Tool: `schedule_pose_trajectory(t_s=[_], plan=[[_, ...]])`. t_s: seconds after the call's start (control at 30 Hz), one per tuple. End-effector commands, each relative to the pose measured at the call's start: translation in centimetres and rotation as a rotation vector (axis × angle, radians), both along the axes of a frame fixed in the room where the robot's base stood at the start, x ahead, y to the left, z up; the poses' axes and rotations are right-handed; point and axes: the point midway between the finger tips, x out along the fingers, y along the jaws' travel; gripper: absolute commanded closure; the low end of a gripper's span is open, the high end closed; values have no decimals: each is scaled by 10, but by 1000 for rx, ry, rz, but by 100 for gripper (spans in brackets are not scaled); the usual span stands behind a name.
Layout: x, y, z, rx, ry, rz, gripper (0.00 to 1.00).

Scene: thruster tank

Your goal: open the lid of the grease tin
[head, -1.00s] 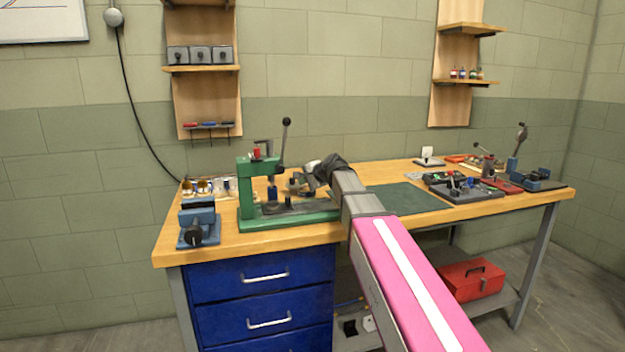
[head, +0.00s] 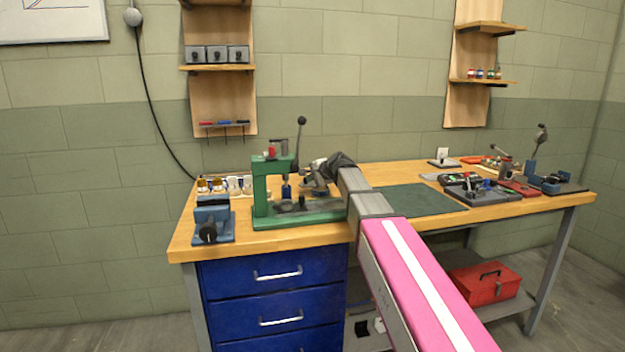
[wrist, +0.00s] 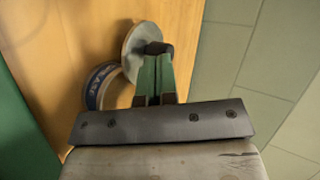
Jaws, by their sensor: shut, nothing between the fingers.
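In the wrist view, the grease tin (wrist: 98,86) is a round tin with a blue and white band, on the wooden bench top. A round grey lid (wrist: 133,42) stands tilted up at the tin's edge, off its mouth. The tin's inside is partly hidden by the lid and my fingers. My gripper (wrist: 155,62) has green fingers, shut and empty. Its tips are in front of the lid, close to a dark knob-like part; I cannot tell whether they touch. In the head view my arm's end and the green press hide most of this spot.
A green press (head: 262,195) stands left of my arm on the bench (head: 190,250), with a blue vise (head: 212,222) farther left. A green mat (head: 425,200) lies right of my arm. The wall is close behind the bench.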

Motion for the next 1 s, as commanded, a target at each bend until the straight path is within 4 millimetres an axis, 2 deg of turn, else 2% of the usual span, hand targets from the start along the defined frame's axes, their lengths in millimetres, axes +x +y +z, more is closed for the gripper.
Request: schedule_pose_trajectory(t_s=[0.37, 0.73, 1.0], plan=[[1, 3, 0, -1, -1, -57, 100], [5, 11, 0, -1, -1, -201, 100], [11, 17, 0, 0, 0, -198, 100]])
